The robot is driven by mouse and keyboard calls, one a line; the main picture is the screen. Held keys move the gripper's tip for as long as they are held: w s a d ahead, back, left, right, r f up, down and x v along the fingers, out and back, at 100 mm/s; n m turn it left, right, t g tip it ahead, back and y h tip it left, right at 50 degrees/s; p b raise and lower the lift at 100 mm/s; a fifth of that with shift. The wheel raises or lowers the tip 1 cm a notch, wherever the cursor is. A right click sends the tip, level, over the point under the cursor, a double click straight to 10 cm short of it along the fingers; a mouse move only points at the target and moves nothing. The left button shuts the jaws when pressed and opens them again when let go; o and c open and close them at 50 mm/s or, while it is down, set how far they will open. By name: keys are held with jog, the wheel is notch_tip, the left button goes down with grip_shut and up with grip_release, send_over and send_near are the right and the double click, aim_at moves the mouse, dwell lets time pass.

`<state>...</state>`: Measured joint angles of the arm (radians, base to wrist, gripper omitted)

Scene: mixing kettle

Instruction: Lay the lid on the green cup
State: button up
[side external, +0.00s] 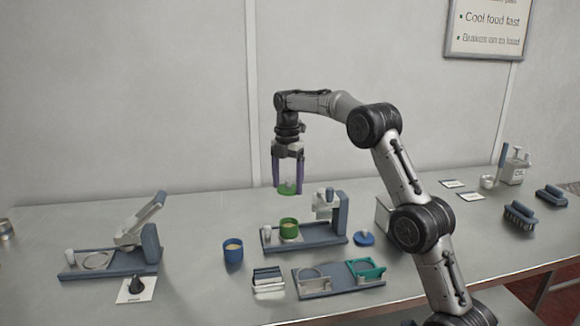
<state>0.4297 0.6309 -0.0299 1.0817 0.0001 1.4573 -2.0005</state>
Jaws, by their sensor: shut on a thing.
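My gripper (288,186) points down, with purple fingers shut on a green lid (288,188). It holds the lid in the air above the green cup (289,229). The green cup stands upright and open on a blue-grey machine base (328,237), and pale contents show inside it. A clear gap separates the lid from the cup.
A blue cup (233,251) stands left of the base, and a blue lid (364,238) lies to its right. A tray with round holders (340,281) is in front. Another machine (130,250) stands at the left. The table behind is clear.

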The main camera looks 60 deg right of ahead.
aim_at(288, 189)
jog(key=shift+f, duration=4.75)
jog(key=shift+f, duration=0.5)
jog(key=o, duration=1.1)
jog(key=shift+r, duration=3.5)
